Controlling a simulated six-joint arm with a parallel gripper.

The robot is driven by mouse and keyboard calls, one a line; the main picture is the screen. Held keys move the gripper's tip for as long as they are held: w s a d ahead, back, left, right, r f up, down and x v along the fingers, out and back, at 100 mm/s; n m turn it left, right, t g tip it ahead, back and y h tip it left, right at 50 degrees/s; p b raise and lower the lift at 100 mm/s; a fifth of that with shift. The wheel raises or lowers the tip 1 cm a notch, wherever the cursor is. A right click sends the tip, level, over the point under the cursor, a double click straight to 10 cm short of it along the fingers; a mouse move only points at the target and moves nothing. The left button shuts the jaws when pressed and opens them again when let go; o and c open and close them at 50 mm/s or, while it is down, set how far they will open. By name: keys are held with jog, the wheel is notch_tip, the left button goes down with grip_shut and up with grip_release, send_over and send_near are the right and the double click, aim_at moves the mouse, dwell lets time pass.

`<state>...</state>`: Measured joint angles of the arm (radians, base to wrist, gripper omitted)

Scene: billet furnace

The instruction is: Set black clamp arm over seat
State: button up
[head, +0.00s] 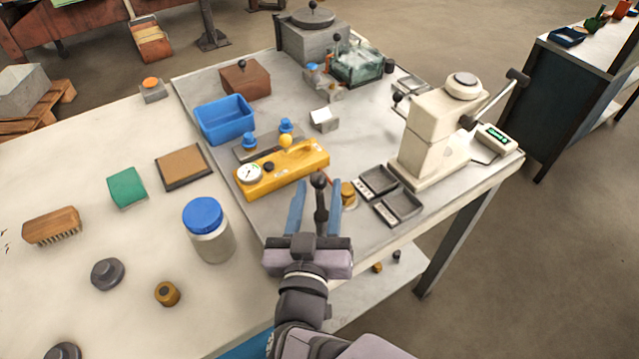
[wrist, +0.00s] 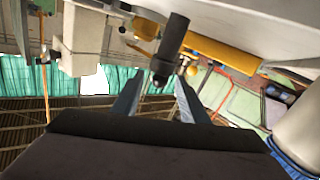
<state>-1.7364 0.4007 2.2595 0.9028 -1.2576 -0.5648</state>
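A black clamp arm (head: 321,200), a dark rod with a round knob, stands out between the fingers of my gripper (head: 315,200) at the front edge of the grey plate. In the wrist view the dark rod (wrist: 173,38) shows at the tips of my gripper (wrist: 160,92). The two blue-grey fingers are apart, one on each side of it, with gaps visible, so the gripper is open. A brass round piece (head: 348,194) is just right of the fingers. I cannot tell which part is the seat; the foot of the clamp arm is hidden by my gripper.
A yellow gauge block (head: 283,170) lies just behind and left of my gripper. Two black trays (head: 400,206) and a cream press (head: 436,130) stand to the right. A blue-lidded jar (head: 208,230) stands left of my wrist. A blue bin (head: 224,120) is farther back.

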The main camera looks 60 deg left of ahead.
aim_at(319, 189)
jog(key=shift+v, duration=2.2)
